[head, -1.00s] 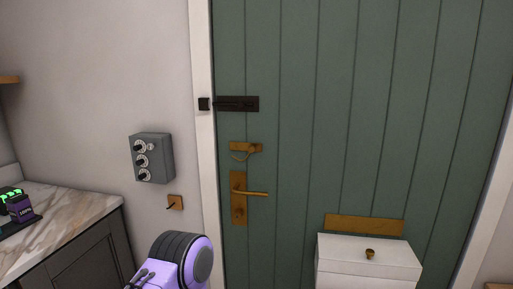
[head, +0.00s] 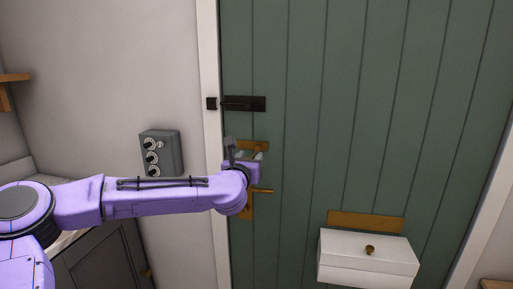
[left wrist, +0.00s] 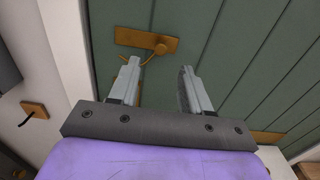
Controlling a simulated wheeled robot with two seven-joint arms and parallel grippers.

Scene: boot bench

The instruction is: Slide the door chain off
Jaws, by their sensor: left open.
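The door chain's brass plate (head: 262,145) is on the green door near its left edge, partly hidden behind my left gripper (head: 245,152). In the left wrist view the plate (left wrist: 132,37) lies just beyond the fingertips, with a round knob (left wrist: 160,48) at its right part. A thin chain (left wrist: 122,76) hangs at the left finger and is partly hidden by it. My left gripper (left wrist: 162,69) is open, with nothing between its fingers; the knob lies ahead of the gap. I cannot tell whether the left finger touches the chain. My right gripper is out of view.
A black bolt (head: 243,103) is above the chain. The brass door handle (head: 262,191) is below, partly behind my left arm. A grey dial box (head: 160,153) is on the wall at left. A white box (head: 367,258) is on the lower door.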

